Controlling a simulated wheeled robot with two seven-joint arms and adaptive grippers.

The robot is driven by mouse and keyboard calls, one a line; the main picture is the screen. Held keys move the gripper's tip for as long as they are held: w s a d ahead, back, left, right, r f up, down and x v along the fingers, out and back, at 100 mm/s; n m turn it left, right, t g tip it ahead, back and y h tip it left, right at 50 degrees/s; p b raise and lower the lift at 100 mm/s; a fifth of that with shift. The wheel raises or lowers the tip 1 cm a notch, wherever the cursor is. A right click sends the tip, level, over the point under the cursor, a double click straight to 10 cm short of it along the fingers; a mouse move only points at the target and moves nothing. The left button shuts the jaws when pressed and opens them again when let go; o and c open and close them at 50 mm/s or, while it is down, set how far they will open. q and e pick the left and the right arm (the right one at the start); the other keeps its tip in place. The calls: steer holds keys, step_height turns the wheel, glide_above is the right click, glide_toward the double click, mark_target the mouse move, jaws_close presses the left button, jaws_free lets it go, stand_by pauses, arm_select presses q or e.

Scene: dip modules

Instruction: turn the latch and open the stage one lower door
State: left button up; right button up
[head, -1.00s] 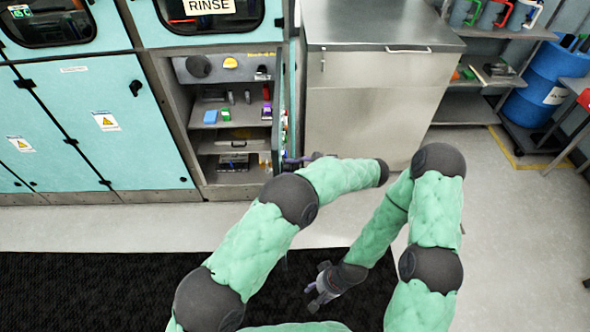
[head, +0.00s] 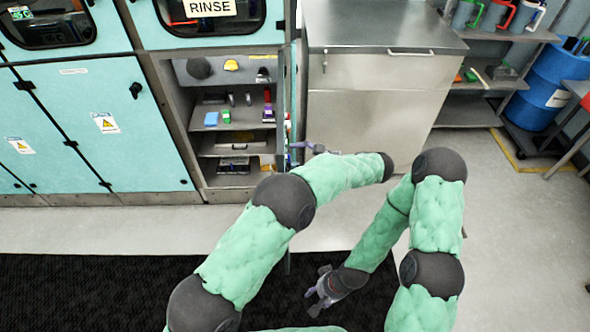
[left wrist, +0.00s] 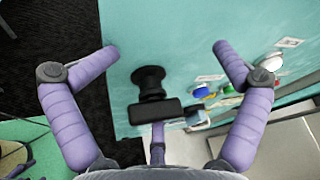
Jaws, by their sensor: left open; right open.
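The teal lower door (head: 291,110) under the RINSE window stands swung open, seen nearly edge-on in the head view. In the left wrist view its teal panel (left wrist: 185,25) fills the middle. The black latch (left wrist: 150,90) sticks out of that panel, between the purple fingers in the picture. My left gripper (head: 305,149) is at the door's lower part and is open (left wrist: 164,50); whether a finger touches the door is unclear. My right gripper (head: 318,292) is open and empty, low over the black mat.
The opened compartment shows shelves (head: 230,128) with small coloured items. A steel cabinet (head: 370,125) stands right of the door. A closed teal door (head: 100,120) is at left. A blue barrel (head: 550,85) is far right. Floor in front is clear.

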arm_select(q)
steer(key=shift+n, duration=0.4)
steer(key=r, duration=0.4)
steer(key=w+r, duration=0.1)
steer(key=r, duration=0.2)
steer(key=shift+d, duration=0.25)
steer(key=shift+c, duration=1)
steer(key=shift+s+a+r, duration=0.15)
steer(key=shift+s+r, duration=0.3)
steer(key=shift+s, duration=0.35)
steer(key=shift+c, duration=0.7)
steer(key=shift+w+f, duration=0.35)
steer(key=shift+f, duration=0.15)
steer(key=shift+s+r, duration=0.1)
steer(key=shift+s, duration=0.15)
steer(key=shift+w, duration=0.1)
